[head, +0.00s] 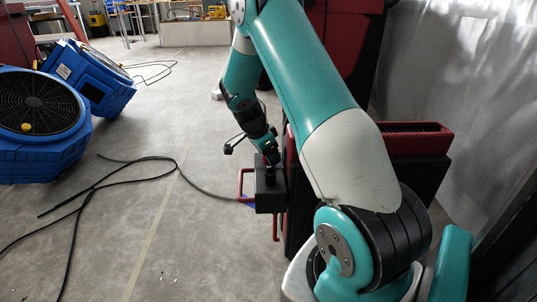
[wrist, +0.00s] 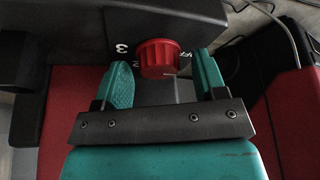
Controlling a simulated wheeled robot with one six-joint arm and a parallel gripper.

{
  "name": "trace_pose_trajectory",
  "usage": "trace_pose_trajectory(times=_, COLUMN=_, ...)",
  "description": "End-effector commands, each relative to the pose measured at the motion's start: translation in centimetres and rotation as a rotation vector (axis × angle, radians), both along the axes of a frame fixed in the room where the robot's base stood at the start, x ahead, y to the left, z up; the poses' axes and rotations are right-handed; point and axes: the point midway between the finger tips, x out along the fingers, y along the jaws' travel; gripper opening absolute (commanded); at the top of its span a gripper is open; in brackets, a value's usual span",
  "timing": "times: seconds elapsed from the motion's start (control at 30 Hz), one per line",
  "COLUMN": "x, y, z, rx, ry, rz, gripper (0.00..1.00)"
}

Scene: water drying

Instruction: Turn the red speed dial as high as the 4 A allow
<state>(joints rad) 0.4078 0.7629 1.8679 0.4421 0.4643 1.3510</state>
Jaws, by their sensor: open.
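The red speed dial (wrist: 158,58) is a ribbed knob on a dark panel (wrist: 85,28) in the wrist view. A white "3" and part of another mark show beside it. The dial's pointer and exact setting cannot be read. My gripper (wrist: 165,72) is open, one teal finger on each side of the dial. A gap shows on both sides, so neither finger clearly touches it. In the head view my gripper (head: 270,163) is over the dark box (head: 270,195) on the red and black machine (head: 300,215), and the dial is hidden there. No current display is legible.
Two blue fans, one nearer (head: 45,150) and one farther (head: 95,75), stand on the left. Black cables (head: 120,180) lie on the floor, one running to the machine. A translucent sheet (head: 450,90) hangs at right. The floor left of the machine is mostly clear.

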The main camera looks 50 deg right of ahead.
Motion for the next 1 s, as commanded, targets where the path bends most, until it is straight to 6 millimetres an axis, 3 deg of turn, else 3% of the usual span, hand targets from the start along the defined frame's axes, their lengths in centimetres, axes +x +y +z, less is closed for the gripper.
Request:
trace_pose_trajectory(times=0.07, x=0.00, y=0.01, z=0.02, rx=0.000, ry=0.000, rz=0.000, gripper=0.65)
trace_pose_trajectory(times=0.2, x=0.00, y=0.02, z=0.02, rx=0.000, ry=0.000, rz=0.000, gripper=0.33)
trace_pose_trajectory(times=0.3, x=0.00, y=0.02, z=0.02, rx=0.000, ry=0.000, rz=0.000, gripper=0.16)
trace_pose_trajectory(times=0.67, x=0.01, y=0.04, z=0.21, rx=0.001, ry=0.002, rz=-0.054, gripper=0.16)
trace_pose_trajectory(times=1.0, x=0.02, y=0.00, z=0.45, rx=0.000, ry=0.003, rz=-0.299, gripper=0.16)
